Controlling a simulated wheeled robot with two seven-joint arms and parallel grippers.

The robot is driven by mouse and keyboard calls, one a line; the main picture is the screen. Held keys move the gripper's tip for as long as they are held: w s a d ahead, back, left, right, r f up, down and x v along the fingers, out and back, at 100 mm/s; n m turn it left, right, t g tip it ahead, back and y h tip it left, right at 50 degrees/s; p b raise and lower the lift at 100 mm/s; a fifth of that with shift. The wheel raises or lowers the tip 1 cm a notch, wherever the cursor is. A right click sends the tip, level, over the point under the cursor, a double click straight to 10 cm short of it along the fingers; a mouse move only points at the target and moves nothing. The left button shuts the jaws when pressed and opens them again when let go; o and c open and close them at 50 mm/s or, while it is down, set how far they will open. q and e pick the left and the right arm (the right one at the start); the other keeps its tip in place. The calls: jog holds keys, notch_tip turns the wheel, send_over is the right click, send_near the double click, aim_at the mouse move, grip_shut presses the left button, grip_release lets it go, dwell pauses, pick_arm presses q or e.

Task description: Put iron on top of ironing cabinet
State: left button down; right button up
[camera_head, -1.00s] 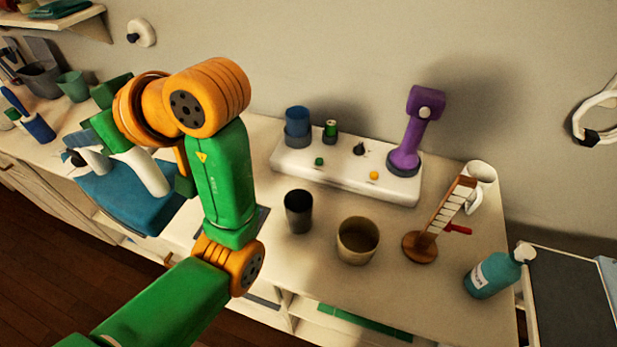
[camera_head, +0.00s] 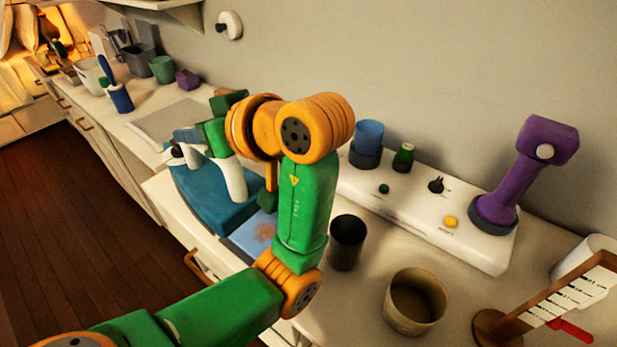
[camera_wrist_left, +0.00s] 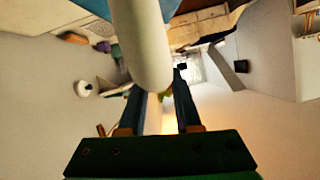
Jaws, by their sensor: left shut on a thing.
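The iron is a teal-blue body (camera_head: 212,200) with a white handle (camera_head: 233,180), left of centre in the head view. My left gripper (camera_wrist_left: 157,88) is shut on the white handle, which fills the upper middle of the left wrist view. The ironing cabinet cannot be made out for sure. My right gripper is not in view.
A white panel (camera_head: 428,227) with knobs carries a blue cup and a purple tool (camera_head: 520,180). A dark cup (camera_head: 347,243), a tan pot (camera_head: 413,302) and a wooden rack (camera_head: 560,300) stand in front. Sink, jars and a shelf lie left; floor (camera_head: 90,240) is clear.

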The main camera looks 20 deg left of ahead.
pick_arm(q)
jog(key=w+a+f+p, duration=0.3)
jog(key=w+a+f, duration=0.6)
jog(key=f, duration=0.3)
jog(key=shift+w+a+f+p, duration=0.3)
jog(key=shift+w+p, duration=0.05)
jog(key=shift+w, duration=0.05)
jog(key=c, duration=1)
grip_release()
jog(key=shift+f, duration=0.15)
jog(key=o, duration=0.4)
jog(key=b+v, duration=0.2)
jog(key=v, duration=1)
